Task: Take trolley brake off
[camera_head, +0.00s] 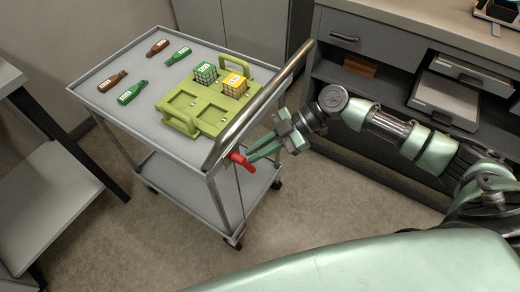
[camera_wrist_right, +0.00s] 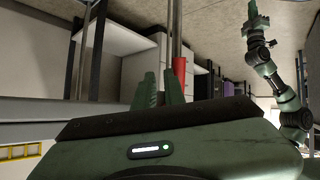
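The grey trolley (camera_head: 140,110) stands left of centre in the head view, with a push bar (camera_head: 262,100) along its right side. The red brake lever (camera_head: 241,161) sits at the bar's near lower end. It also shows in the wrist view (camera_wrist_right: 179,72), just beyond the right-hand finger. My right gripper (camera_head: 255,152) reaches in from the right with its fingertips close beside the lever. Its fingers stand apart, with nothing seen held between them; contact with the lever is unclear. My left gripper (camera_wrist_right: 257,8) appears small at the top of the wrist view, its fingers too unclear to judge.
A grey bench (camera_head: 420,22) with open drawers lies right. A table stands left. Floor in front is clear.

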